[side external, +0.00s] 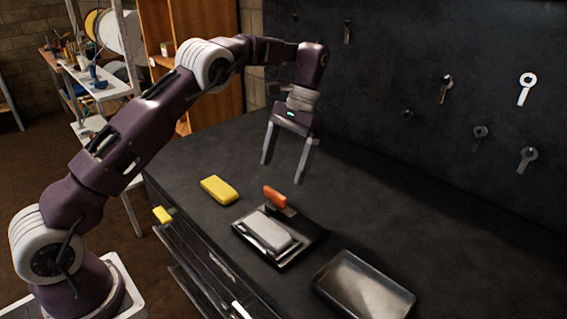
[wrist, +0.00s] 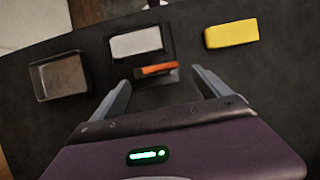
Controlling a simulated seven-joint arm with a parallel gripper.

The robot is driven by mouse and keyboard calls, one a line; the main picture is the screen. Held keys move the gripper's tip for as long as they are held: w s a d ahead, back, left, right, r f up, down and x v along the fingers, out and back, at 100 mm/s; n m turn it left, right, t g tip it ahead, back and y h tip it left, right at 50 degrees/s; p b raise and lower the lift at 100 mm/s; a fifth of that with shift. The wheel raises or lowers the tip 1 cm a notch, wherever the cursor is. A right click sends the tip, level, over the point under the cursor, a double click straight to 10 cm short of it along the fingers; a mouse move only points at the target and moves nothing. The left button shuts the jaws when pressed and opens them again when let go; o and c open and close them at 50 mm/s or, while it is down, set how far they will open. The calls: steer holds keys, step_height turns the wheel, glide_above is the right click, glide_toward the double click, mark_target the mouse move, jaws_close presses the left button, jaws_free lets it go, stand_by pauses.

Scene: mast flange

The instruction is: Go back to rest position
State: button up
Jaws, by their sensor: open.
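My gripper (side external: 285,160) is open and empty, raised above the dark worktop (side external: 400,215) with its fingers pointing down. In the wrist view its two fingers (wrist: 160,92) are spread wide apart, with nothing between the tips. Below it on the worktop is a dark tray (side external: 290,258) bearing a light grey block (side external: 265,232). An orange piece (side external: 275,196) stands at the tray's far edge; it also shows in the wrist view (wrist: 157,69). The gripper appears clear of all of these.
A yellow block (side external: 219,189) lies left of the tray. An empty metal tray (side external: 364,288) sits to the right, near the front. Several wrench-like tools, one of them white (side external: 526,89), hang on the dark back wall. The worktop's right rear is clear.

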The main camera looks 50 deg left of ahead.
steer(key=shift+w+r, duration=0.15)
steer(key=shift+r, duration=0.3)
steer(key=s+d+r+t, duration=0.3)
steer(key=s+r+t, duration=0.3)
steer(key=s+r, duration=0.85)
steer(key=s+d+f+t, duration=0.1)
steer(key=s+f+t, duration=0.3)
steer(key=s, duration=1.2)
steer(key=shift+d, duration=0.2)
